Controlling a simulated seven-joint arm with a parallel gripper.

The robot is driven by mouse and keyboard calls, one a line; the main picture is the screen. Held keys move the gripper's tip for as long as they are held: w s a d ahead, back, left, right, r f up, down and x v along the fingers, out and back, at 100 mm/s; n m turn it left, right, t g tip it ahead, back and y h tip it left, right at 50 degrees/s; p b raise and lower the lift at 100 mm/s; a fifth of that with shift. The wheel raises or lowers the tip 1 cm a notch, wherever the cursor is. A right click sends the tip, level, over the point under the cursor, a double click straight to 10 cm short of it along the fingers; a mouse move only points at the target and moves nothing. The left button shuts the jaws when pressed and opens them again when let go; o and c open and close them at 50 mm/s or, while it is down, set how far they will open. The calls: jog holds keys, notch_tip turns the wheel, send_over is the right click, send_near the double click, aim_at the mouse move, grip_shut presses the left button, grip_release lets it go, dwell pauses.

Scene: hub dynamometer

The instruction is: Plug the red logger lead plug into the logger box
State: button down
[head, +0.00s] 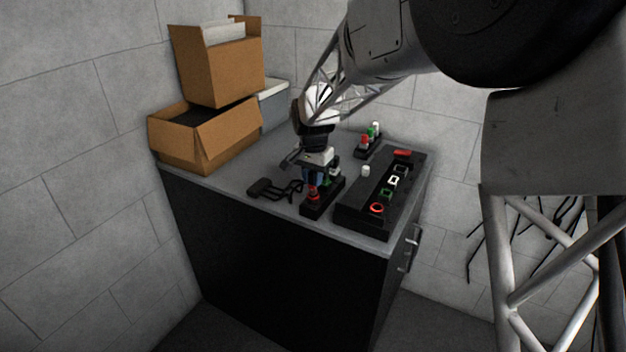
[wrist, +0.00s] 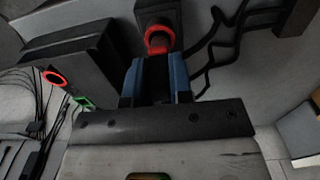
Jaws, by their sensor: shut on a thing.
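The red logger lead plug (head: 313,194) is at the near end of a small black rack (head: 320,207) on the bench. My gripper (head: 314,180) points down over it with blue fingers. In the wrist view the blue fingers (wrist: 156,68) are shut around the plug's dark body, and its red collar (wrist: 159,50) shows just past the fingertips. The plug appears to be still in the rack; its lower end is hidden. The black logger box (head: 356,212) lies to the right, with a red-ringed socket (head: 377,208) nearest. That red ring also shows in the wrist view (wrist: 54,77).
Green (head: 387,193) and white (head: 393,180) sockets follow on the box. A small white peg (head: 366,171) stands beside it. Another rack with coloured plugs (head: 368,147) is behind. Black leads (head: 285,190) lie left of the near rack. Cardboard boxes (head: 205,135) fill the bench's back left.

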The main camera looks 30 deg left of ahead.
jog(key=shift+r, duration=1.5)
jog(key=shift+d, duration=0.1)
dwell(0.3)
jog(key=w+d+r, duration=0.1)
jog(key=d+r, duration=0.1)
jog(key=d, duration=0.7)
jog(key=w+d+r, duration=0.1)
jog(key=w+d, duration=0.1)
jog(key=d, duration=0.6)
jog(key=shift+d+r, duration=0.35)
jog(key=shift+d, duration=0.05)
jog(key=shift+f, duration=0.2)
jog(key=shift+f, duration=2.55)
jog(key=shift+f, duration=1.4)
